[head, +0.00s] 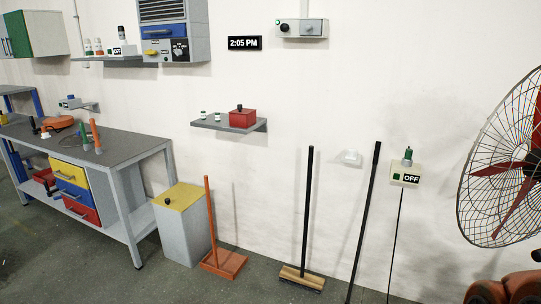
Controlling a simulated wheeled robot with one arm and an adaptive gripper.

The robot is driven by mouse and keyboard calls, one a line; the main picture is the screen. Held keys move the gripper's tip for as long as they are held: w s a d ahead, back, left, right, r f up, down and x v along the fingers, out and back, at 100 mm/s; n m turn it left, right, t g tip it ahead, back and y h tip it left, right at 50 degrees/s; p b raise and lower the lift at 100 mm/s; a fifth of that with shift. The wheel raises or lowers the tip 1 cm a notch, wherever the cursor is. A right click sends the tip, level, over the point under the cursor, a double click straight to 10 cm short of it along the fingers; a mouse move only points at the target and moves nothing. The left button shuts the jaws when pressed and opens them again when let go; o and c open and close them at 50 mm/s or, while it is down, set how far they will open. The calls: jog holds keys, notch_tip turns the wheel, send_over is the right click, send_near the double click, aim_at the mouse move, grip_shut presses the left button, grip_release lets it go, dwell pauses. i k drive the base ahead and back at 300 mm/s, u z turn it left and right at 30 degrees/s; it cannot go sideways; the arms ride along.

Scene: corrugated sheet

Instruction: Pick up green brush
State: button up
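I cannot make out a green brush in the head view. An orange broom (208,222) stands upright by the wall, its flat orange head on the floor. A broom with a black handle (308,205) and a wooden head stands to its right. A small item with a green top (407,156) sits on a white wall box marked OFF (405,177); it is too small to tell what it is. My gripper is not in view.
A grey workbench (120,148) with coloured drawers stands at the left. A grey bin with a yellow lid (183,228) is beside it. A shelf (228,124) holds a red box (243,118). A black pole (364,220) leans on the wall. A large fan (505,165) stands right.

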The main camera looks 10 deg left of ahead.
aim_at(87, 147)
jog(key=i, duration=0.25)
jog(key=u, duration=2.65)
jog(key=i, duration=3.6)
jog(key=z, duration=1.6)
